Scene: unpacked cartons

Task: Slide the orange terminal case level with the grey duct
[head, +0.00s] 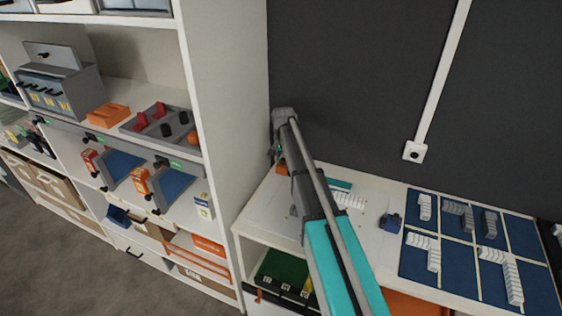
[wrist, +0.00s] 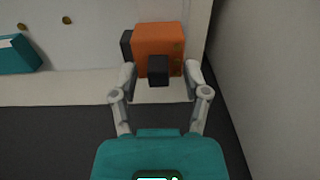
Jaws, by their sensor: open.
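The orange terminal case (wrist: 157,40) is at the top middle of the wrist view, on a pale surface. A dark block like a handle (wrist: 158,70) sticks out of its near face. A dark grey block (wrist: 126,46) stands close against its left side; I cannot tell whether this is the grey duct. My gripper (wrist: 159,82) is open, its fingers on either side of the handle, and contact is not clear. In the head view the case (head: 282,169) is a small orange patch at the counter's back left, mostly hidden by my arm.
A white side wall (wrist: 255,60) rises to the right in the wrist view. A teal block (wrist: 18,56) lies to the left. In the head view a blue sectioned mat (head: 420,262) with grey and white pieces covers the right of the counter. Shelves stand on the left.

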